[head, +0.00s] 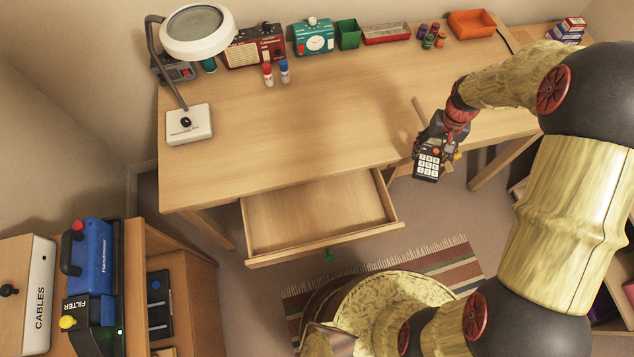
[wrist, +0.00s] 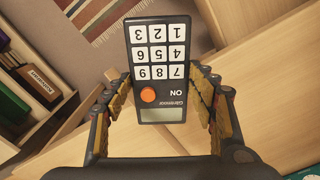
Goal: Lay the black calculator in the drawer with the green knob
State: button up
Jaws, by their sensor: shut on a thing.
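The black calculator (head: 429,163) has white number keys and an orange button. My gripper (head: 440,145) is shut on it and holds it off the desk's front edge, to the right of the open drawer. In the wrist view the calculator (wrist: 160,60) sits between the two fingers of my gripper (wrist: 163,105), its keys facing the camera. The drawer with the green knob (head: 262,249) is pulled out under the desk and looks empty. Its green knob (head: 329,255) is on the front panel.
The wooden desk (head: 290,125) has a wide clear top. A magnifier lamp (head: 190,122), a radio (head: 255,47), a teal timer (head: 314,38) and small trays stand along its back and left. A cabinet with a blue case (head: 92,258) is at lower left. A striped rug (head: 450,262) lies below.

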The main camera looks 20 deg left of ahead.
aim_at(269, 222)
jog(key=u, duration=0.4)
jog(key=i+u, duration=0.1)
jog(key=u, duration=0.7)
jog(key=i+u, duration=0.1)
jog(key=u, duration=0.3)
